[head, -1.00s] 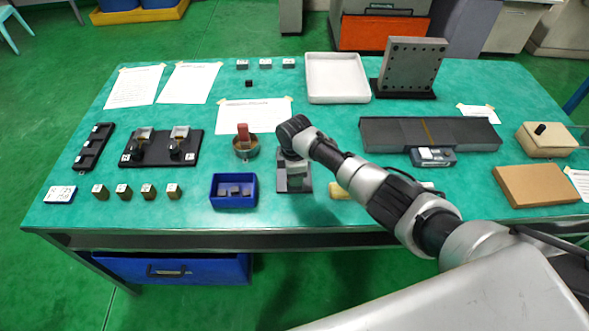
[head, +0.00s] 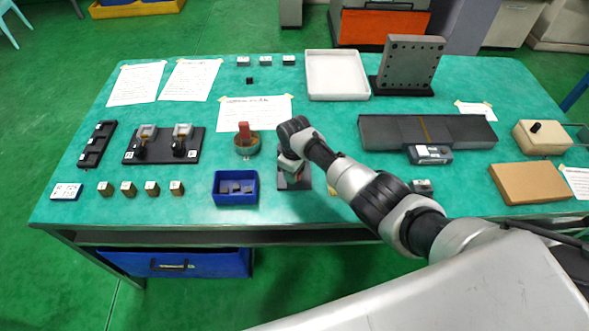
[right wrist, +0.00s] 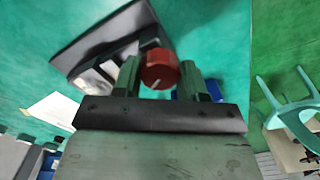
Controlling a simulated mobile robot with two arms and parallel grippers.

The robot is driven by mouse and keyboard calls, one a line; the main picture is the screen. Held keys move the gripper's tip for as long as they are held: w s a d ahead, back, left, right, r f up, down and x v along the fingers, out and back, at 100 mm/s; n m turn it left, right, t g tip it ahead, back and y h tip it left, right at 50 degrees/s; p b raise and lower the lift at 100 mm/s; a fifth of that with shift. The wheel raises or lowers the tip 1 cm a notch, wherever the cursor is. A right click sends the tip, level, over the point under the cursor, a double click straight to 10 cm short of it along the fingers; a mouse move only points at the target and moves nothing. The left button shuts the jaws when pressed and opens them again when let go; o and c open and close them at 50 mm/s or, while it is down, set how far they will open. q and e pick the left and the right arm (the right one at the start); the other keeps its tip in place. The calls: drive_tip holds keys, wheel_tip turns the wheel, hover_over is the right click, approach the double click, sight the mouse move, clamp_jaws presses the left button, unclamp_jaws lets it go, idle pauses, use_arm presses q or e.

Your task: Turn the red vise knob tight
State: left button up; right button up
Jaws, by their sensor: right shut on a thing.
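The red vise knob (right wrist: 158,66), with a pale line on its face, shows in the right wrist view between the two fingers of my right gripper (right wrist: 161,75). The gripper is shut on it. The vise's dark base (right wrist: 72,50) is beside the knob, tilted in that view, with grey jaw parts on it. In the head view the vise base (head: 296,184) stands on the green table, partly covered by my right wrist and hand, which hide the knob. My left gripper is not in view.
A blue bin (head: 234,199) with dark pieces and a round pot with a red block (head: 246,145) stand left of the vise. A black fixture board (head: 160,158) is farther left. A long dark plate (head: 385,134) and a cardboard box (head: 529,187) are at right.

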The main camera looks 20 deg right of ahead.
drive_tip(key=shift+w+r, duration=0.1)
drive_tip(key=shift+r, duration=0.05)
idle(0.3)
drive_tip(key=o, duration=0.9)
drive_tip(key=shift+o, duration=0.2)
wheel_tip(320, 180, up, 11)
